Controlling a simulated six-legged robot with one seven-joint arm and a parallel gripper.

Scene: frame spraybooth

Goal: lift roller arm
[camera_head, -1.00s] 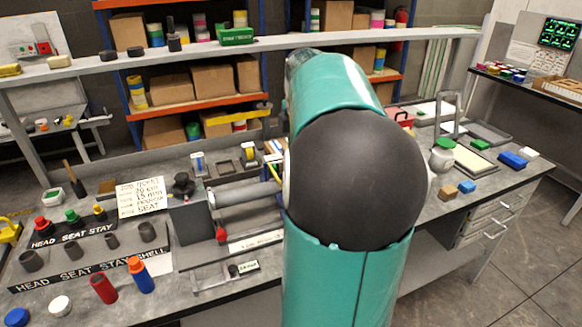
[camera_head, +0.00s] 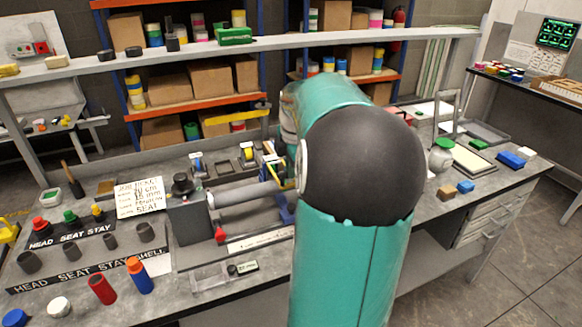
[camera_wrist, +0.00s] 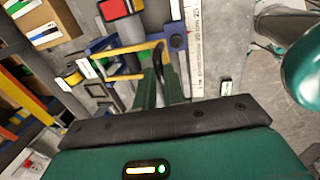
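A machine with grey rollers (camera_head: 240,198) lies on the workbench, between a dark block at its left end and a blue bracket (camera_head: 286,208) at its right. A yellow bar (camera_head: 272,172) slants above the rollers; I take it for the roller arm. In the wrist view a yellow frame (camera_wrist: 125,51) reaches across to my gripper (camera_wrist: 160,72). Its two dark green fingers stand a little apart at the end of the yellow frame. Whether they touch or grip it I cannot tell. In the head view my teal arm hides the gripper.
A red knob (camera_head: 220,235) is at the machine's front. Cups and bottles stand at the bench's front left, including a blue bottle (camera_head: 139,276). A grey shelf rail (camera_head: 290,42) runs behind. Small blocks (camera_head: 465,186) and trays lie right of my arm.

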